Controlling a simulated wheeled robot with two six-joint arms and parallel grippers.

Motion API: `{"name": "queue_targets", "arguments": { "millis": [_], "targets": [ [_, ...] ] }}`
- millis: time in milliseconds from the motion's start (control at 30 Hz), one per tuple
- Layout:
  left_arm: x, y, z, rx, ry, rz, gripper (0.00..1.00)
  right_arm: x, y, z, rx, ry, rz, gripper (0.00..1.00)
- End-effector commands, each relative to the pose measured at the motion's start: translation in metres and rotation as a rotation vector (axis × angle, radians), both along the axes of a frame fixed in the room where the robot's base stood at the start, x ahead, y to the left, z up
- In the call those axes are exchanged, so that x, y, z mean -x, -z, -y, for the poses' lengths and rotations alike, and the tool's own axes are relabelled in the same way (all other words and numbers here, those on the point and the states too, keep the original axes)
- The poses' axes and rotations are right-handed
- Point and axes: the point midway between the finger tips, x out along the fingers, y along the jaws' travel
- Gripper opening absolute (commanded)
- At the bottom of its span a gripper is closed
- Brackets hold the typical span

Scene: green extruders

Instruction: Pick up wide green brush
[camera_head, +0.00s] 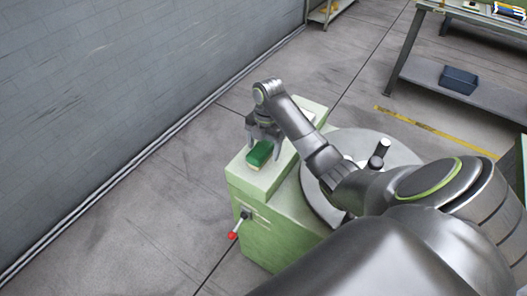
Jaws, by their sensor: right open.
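A green brush (259,154) with a paler edge lies on the top of a light green machine cabinet (243,179). My right gripper (263,144) is over the brush, pointing down, with its fingers apart on either side of the brush's far part. I cannot tell whether the fingers touch it. My right arm covers much of the right side of the view. My left gripper is not in view.
A round grey disc (403,153) with dark upright knobs is beside the cabinet top. A red-tipped lever (233,235) sticks out of the cabinet's front. A grey block wall (110,90) runs along the left. A workbench (440,95) with a dark blue bin (459,79) stands at the back right. Floor is clear between.

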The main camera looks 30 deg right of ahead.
Motion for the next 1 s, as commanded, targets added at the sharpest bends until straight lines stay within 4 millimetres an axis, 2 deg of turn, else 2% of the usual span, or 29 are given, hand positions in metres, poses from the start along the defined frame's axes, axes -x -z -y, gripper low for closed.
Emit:
{"name": "queue_targets", "arguments": {
  "millis": [133, 367, 767, 1000],
  "targets": [
    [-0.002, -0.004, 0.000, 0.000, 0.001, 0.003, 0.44, 0.001, 0.013, -0.002, 0.000, -0.001, 0.001, 0.73],
    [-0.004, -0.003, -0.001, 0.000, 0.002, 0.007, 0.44, 0.001, 0.015, -0.001, 0.000, -0.001, 0.001, 0.73],
    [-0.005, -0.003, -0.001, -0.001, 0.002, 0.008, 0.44, 0.000, 0.015, -0.001, 0.000, -0.001, 0.002, 0.23],
    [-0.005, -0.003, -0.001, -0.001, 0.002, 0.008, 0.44, 0.000, 0.013, -0.001, 0.001, -0.002, 0.004, 0.22]
  ]
}}
